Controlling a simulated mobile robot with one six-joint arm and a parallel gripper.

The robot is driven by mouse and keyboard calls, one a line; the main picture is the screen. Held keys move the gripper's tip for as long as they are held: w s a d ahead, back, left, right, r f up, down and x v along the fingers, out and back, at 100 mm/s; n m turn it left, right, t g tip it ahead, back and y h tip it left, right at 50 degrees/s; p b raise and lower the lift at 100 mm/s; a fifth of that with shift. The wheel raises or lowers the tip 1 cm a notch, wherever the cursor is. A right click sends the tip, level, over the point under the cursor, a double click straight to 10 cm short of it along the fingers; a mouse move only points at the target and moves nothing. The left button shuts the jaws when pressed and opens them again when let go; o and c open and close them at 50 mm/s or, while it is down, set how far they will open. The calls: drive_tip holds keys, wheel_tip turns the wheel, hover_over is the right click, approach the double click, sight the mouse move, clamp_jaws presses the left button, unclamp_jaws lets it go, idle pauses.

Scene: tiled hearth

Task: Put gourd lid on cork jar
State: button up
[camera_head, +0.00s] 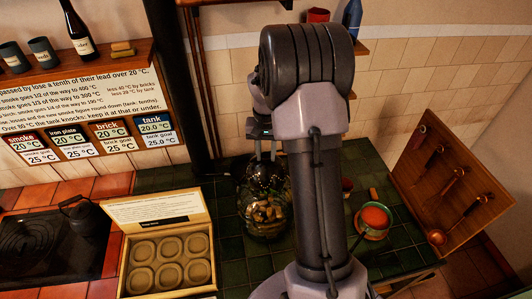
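A clear glass jar with cork-like pieces inside (266,218) stands on the dark green tiles, partly hidden by my arm. My gripper (265,158) is above the jar's top, pointing down, with its two fingers a little apart. A dark shape (262,177) sits under the fingertips at the top of the jar. It is too small and dark to tell whether it is the gourd lid, or whether my gripper holds it.
An open box of round moulds (126,268) stands left of the jar. A dark kettle (80,215) is at the far left. A green pot with orange contents (374,220) stands to the right. A wooden board with hanging ladles (450,180) leans at the right.

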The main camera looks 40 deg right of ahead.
drive_tip(key=o, duration=0.5)
wheel_tip(320, 180, up, 18)
drive_tip(key=shift+f, duration=0.25)
